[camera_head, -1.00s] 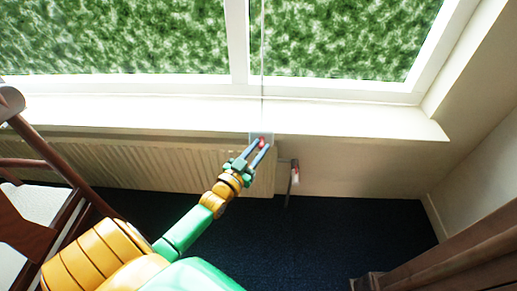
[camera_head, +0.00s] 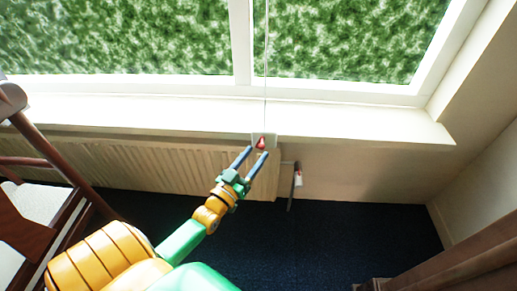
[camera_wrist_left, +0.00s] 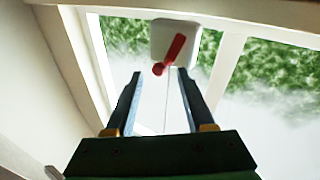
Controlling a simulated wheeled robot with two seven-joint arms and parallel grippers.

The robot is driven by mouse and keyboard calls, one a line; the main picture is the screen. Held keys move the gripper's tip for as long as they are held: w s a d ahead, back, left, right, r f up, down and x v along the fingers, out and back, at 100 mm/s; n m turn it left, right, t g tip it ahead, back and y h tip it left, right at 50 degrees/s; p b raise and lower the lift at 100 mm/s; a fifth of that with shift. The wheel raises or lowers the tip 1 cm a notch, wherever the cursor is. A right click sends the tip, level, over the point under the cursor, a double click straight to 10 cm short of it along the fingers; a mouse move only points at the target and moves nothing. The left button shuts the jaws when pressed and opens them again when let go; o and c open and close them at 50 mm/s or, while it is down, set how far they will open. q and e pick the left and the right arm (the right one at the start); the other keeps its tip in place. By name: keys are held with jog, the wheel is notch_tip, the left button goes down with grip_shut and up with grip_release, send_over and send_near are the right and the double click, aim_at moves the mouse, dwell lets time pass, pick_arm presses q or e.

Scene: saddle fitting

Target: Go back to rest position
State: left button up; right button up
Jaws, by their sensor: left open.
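My left gripper (camera_head: 257,157) is open and empty, just below the window sill in the head view. A small red lever (camera_head: 261,143) on a white plate (camera_head: 270,139) hangs at the sill edge, just beyond the fingertips. In the left wrist view the open fingers (camera_wrist_left: 158,90) stand apart, with the red lever (camera_wrist_left: 169,55) and the white plate (camera_wrist_left: 188,38) ahead of them. The lever looks clear of both fingers. A thin cord (camera_head: 266,60) runs up from the plate across the window. My right gripper is not in view.
A ribbed radiator (camera_head: 150,165) runs under the sill (camera_head: 350,122). A dark wooden chair (camera_head: 30,225) stands at the left, and brown furniture (camera_head: 450,260) at the lower right. Dark blue floor (camera_head: 330,235) lies between.

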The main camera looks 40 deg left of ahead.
pick_arm(q)
jog(key=s, duration=0.4)
jog(key=shift+s+d+f, duration=0.15)
jog(key=s+d+f+g, duration=0.1)
jog(key=s+f+g, duration=0.15)
jog(key=f, duration=0.55)
jog(key=s+d+f+g, duration=0.1)
jog(key=s+f+g, duration=0.15)
jog(key=f, duration=0.55)
jog(key=s+d+f+m+g, duration=0.1)
jog(key=s+d+f+g, duration=0.15)
jog(key=s+f, duration=0.2)
jog(key=s+d+f+m+g+h, duration=0.1)
jog(key=s+f+g, duration=0.2)
jog(key=s+f, duration=0.15)
jog(key=s+d+f+m+g, duration=0.1)
jog(key=s+d+f+g, duration=0.1)
jog(key=s+f+g, duration=0.3)
jog(key=s+d+f+m+g+p, duration=0.1)
jog(key=s+d+f, duration=0.1)
jog(key=s, duration=0.4)
jog(key=s+d+f+m+g+p, duration=0.1)
jog(key=s+f+g, duration=0.1)
jog(key=s, duration=0.4)
notch_tip(320, 180, up, 17)
jog(key=p, duration=1.6)
jog(key=shift+w+f, duration=0.2)
